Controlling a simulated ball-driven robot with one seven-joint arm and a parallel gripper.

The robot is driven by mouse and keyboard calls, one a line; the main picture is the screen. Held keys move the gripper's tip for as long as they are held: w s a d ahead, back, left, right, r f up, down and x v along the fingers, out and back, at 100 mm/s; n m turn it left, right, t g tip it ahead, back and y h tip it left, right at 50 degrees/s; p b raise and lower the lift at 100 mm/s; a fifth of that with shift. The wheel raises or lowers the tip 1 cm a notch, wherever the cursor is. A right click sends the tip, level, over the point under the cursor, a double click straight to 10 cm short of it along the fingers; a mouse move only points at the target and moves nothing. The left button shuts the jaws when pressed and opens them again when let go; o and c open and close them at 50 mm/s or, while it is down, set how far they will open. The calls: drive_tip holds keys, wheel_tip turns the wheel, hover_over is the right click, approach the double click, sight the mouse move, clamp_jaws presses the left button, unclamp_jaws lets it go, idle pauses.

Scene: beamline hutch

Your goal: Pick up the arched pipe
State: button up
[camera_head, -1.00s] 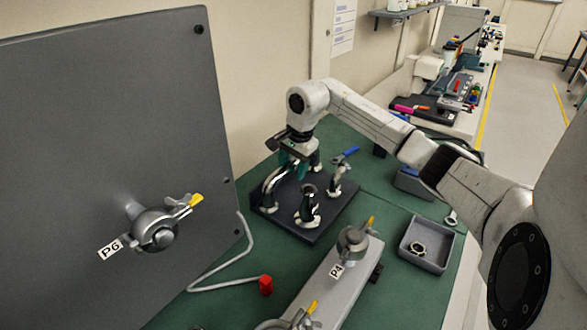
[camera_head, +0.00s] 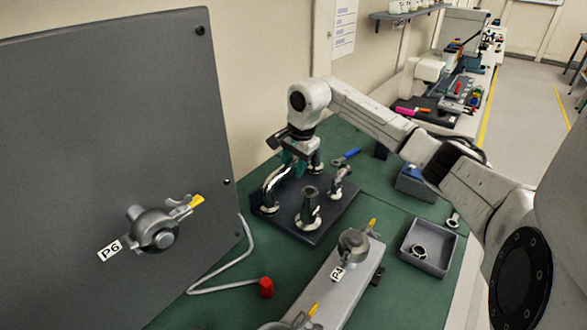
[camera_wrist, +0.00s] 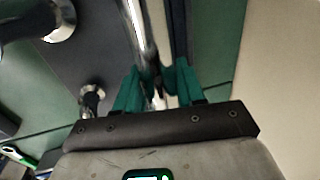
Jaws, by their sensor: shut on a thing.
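The arched pipe (camera_head: 270,187) is a shiny chrome bend at the back left of a dark board (camera_head: 334,213). Its near flanged end appears to be at the board's surface; its far end is partly hidden behind my gripper. My gripper (camera_head: 292,163) points down over the top of the arch, with its green fingers shut on the pipe. In the wrist view the chrome pipe (camera_wrist: 138,28) runs down between the two green fingers (camera_wrist: 155,90).
A dark upright fitting (camera_head: 310,207) and a smaller chrome fitting (camera_head: 339,183) stand close by on the board. A grey panel (camera_head: 110,130) rises at left. A grey tray (camera_head: 427,262) and a long grey block (camera_head: 335,290) lie nearer on the green bench.

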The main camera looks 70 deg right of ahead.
wheel_tip(320, 180, up, 2)
drive_tip(key=shift+d+r+b, duration=0.1)
drive_tip(key=shift+r+b, duration=0.05)
drive_tip(key=shift+b, duration=0.45)
drive_tip(key=s+a+r+b, duration=0.3)
drive_tip(key=s+a+r, duration=0.6)
drive_tip(key=s+r, duration=0.1)
drive_tip(key=shift+s, duration=0.4)
drive_tip(key=shift+s, duration=0.1)
